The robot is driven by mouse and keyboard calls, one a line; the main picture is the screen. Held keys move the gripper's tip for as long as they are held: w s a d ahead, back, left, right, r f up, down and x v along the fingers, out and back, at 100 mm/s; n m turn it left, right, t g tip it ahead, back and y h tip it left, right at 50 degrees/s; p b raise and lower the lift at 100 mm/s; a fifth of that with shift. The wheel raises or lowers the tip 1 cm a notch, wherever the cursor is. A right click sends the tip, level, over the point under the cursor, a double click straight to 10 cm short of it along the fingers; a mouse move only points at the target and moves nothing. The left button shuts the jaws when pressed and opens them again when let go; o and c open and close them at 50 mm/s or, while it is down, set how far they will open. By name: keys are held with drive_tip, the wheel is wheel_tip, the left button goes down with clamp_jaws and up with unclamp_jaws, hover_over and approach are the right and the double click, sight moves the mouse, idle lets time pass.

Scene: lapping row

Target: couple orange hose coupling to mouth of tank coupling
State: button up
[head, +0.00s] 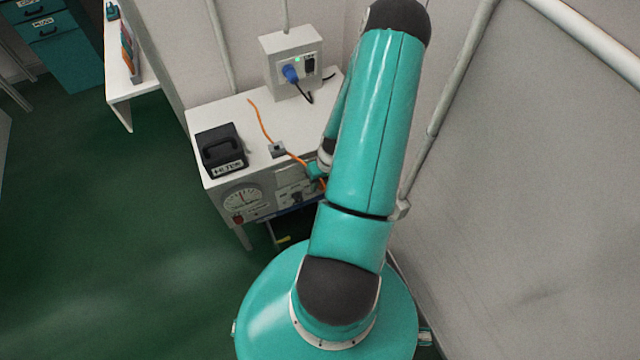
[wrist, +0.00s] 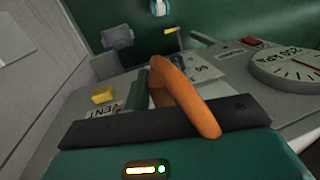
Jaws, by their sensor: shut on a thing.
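The orange hose (head: 263,122) runs across the white bench top, through a small grey clip, to my gripper (head: 319,172) at the bench's front edge. In the wrist view the orange hose (wrist: 186,95) arcs up and over the dark pad of my gripper (wrist: 155,105). My gripper is shut on the hose's coupling end, which is mostly hidden by the jaws. I cannot make out the tank coupling or its mouth for certain in either view. It may be behind my gripper and arm. I cannot tell whether the two couplings touch.
The bench front carries a round gauge (head: 241,198) and a red knob (head: 238,219). A black case (head: 221,150) stands on the bench's left. A socket box (head: 291,62) with a blue plug stands behind. A yellow part (wrist: 103,95) is near my jaws. Green floor lies open at left.

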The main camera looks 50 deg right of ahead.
drive_tip(key=shift+w+d, duration=0.2)
drive_tip(key=shift+w, duration=0.1)
drive_tip(key=shift+s+a, duration=0.1)
drive_tip(key=shift+s, duration=0.05)
drive_tip(key=shift+s, duration=0.15)
drive_tip(key=shift+a, duration=0.1)
idle(0.3)
